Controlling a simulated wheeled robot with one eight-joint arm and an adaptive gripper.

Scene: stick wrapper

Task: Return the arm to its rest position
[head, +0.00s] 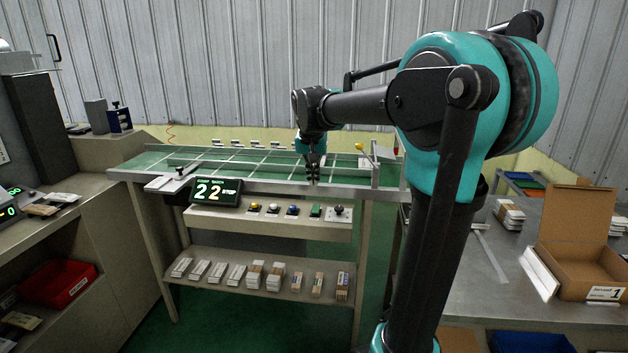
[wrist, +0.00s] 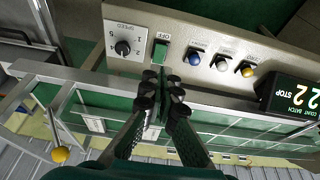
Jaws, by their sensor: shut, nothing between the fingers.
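My gripper (head: 313,172) hangs at the end of my black and teal arm, above the right part of the green conveyor bed of the stick wrapper (head: 235,181). In the wrist view my gripper (wrist: 164,82) has its fingertips close together with nothing held between them. Past the fingertips, the wrist view shows the control panel (wrist: 190,25) with a green switch (wrist: 160,51), a speed knob (wrist: 123,47) and several round buttons. I cannot tell the exact height of the fingers above the bed.
A counter display (head: 215,191) reading 22 and STOP stands at the front. A yellow ball-topped lever (head: 359,147) rises right of the gripper. Several wrapped bundles sit on the lower shelf (head: 225,284). An open cardboard box (head: 580,245) is on the right table.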

